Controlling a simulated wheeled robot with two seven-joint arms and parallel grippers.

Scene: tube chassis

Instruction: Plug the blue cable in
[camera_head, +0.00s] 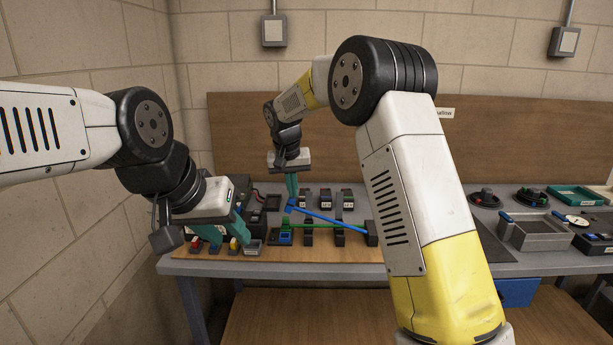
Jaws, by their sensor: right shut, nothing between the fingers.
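The blue cable (328,217) runs slanting over the board, from a blue plug end (291,205) at upper left to a dark block (371,233) at right, partly behind my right arm. My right gripper (291,192) points down with its teal fingers shut and empty, at or just above the blue plug end; I cannot tell whether they touch. A dark block with a blue face (285,238) stands below that end. My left gripper (224,233) is open and empty, its teal fingers apart over the board's left part, near small coloured blocks.
A green cable (322,226) runs across the board below the blue one. Several dark blocks (325,199) stand in a row behind. A grey bin (540,234) and a green tray (574,195) are at right. A wooden back panel (235,130) rises behind the table.

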